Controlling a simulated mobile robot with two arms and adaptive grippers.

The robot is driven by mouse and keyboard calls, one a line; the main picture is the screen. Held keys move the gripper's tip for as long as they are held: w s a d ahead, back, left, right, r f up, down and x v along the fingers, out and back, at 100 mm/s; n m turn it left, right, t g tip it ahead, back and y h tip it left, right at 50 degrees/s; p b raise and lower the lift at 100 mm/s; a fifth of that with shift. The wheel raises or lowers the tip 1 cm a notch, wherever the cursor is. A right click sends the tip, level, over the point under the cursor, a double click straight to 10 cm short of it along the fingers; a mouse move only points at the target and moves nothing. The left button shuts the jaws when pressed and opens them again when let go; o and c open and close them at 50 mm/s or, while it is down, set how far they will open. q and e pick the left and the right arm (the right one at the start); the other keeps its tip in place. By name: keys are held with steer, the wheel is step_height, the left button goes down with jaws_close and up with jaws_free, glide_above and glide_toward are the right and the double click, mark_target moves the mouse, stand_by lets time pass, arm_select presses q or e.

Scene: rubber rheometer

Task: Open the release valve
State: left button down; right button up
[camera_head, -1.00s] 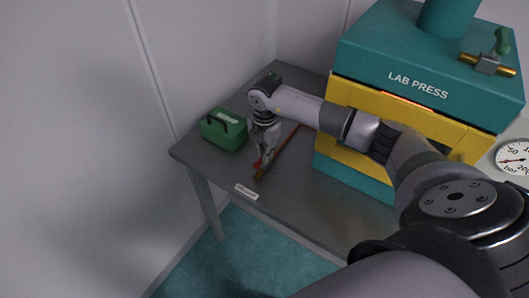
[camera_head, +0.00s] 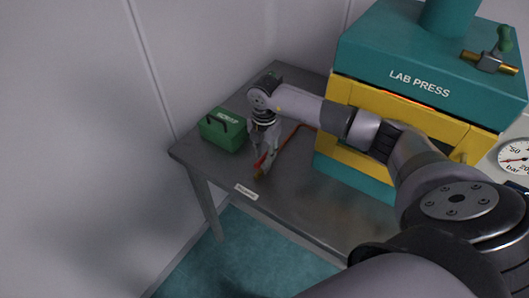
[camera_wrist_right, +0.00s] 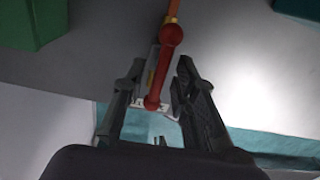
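A small valve with a red lever (camera_head: 260,162) and a brass part sits at the end of a thin orange-red pipe (camera_head: 297,131) near the table's front edge. In the right wrist view the red lever (camera_wrist_right: 161,72) runs from a round red knob down to a red tip, with the pipe above it. My right gripper (camera_head: 265,150) points down over the valve. In the right wrist view its fingers (camera_wrist_right: 163,68) are apart, one on each side of the lever. Whether either finger touches it is unclear. My left gripper is out of view.
A green box (camera_head: 222,130) stands on the grey table (camera_head: 295,195), left of my right gripper. The teal and yellow lab press (camera_head: 420,85) stands at right, with a green-handled brass valve (camera_head: 490,60) on top. A gauge (camera_head: 515,157) is at the right edge. A small label (camera_head: 246,192) lies at the front edge.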

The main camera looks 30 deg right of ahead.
mark_target(264, 155)
steer(key=shift+r, duration=0.15)
step_height(264, 155, up, 7)
steer(key=shift+r, duration=0.1)
stand_by(0.5)
stand_by(0.3)
